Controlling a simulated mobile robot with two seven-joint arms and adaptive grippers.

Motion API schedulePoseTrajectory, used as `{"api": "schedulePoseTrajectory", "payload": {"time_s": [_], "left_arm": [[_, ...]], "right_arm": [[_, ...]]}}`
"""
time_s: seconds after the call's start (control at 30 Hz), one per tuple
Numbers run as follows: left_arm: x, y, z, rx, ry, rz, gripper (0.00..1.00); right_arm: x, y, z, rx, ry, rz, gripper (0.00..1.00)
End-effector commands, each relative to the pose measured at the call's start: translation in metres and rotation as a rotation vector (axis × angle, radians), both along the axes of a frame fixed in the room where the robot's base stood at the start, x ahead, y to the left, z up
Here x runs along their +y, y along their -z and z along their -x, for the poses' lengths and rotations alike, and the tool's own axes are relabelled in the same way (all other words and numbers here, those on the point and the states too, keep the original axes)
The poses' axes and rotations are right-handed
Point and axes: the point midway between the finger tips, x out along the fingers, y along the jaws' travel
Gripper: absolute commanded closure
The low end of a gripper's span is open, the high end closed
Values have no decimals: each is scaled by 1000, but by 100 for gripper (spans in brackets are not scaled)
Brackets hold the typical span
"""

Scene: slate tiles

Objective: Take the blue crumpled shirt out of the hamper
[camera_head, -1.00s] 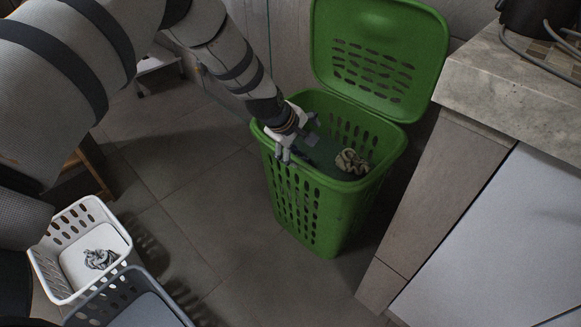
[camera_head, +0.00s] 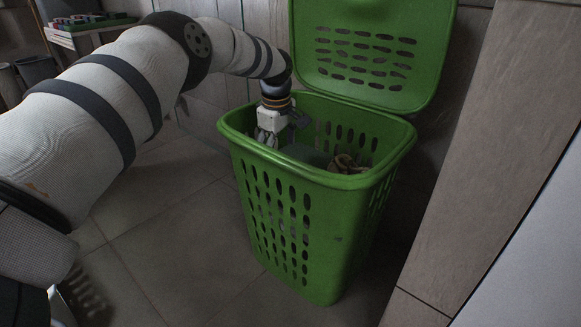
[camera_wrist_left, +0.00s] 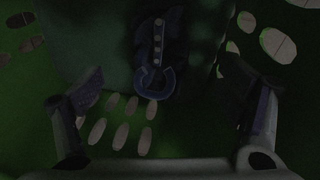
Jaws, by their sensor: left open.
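The green hamper (camera_head: 300,225) stands on the tiles with its lid (camera_head: 365,50) raised at the back. My left gripper (camera_head: 272,138) points down into its left part, with the fingers partly below the rim. In the dark left wrist view, a dark blue shirt (camera_wrist_left: 172,45) with a collar and a row of pale buttons lies between and beyond the fingertips. My left gripper (camera_wrist_left: 162,80) is open there, and nothing shows held in it. The shirt is hidden in the head view by the hamper's front wall and the gripper. My right gripper is not in view.
A beige-brown crumpled cloth (camera_head: 346,164) lies in the right part of the hamper. A counter side (camera_head: 490,150) stands close on the right. A small shelf (camera_head: 88,28) is at the back left. Floor (camera_head: 175,240) left of the hamper is free.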

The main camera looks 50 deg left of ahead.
Motion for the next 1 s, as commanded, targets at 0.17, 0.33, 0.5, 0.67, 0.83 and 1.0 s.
{"api": "schedulePoseTrajectory", "payload": {"time_s": [0.17,0.33,0.5,0.67,0.83,1.0], "left_arm": [[5,38,-4,1,-1,0,12],[7,60,-7,-1,0,1,12],[7,61,-7,-1,0,1,12],[7,61,-7,-1,0,1,37],[7,61,-7,0,1,1,65],[7,61,-7,-1,1,1,65]], "right_arm": [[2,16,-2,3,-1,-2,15],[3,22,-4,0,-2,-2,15],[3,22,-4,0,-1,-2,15],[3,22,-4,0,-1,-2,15],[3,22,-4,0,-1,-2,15],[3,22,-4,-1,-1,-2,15]]}}
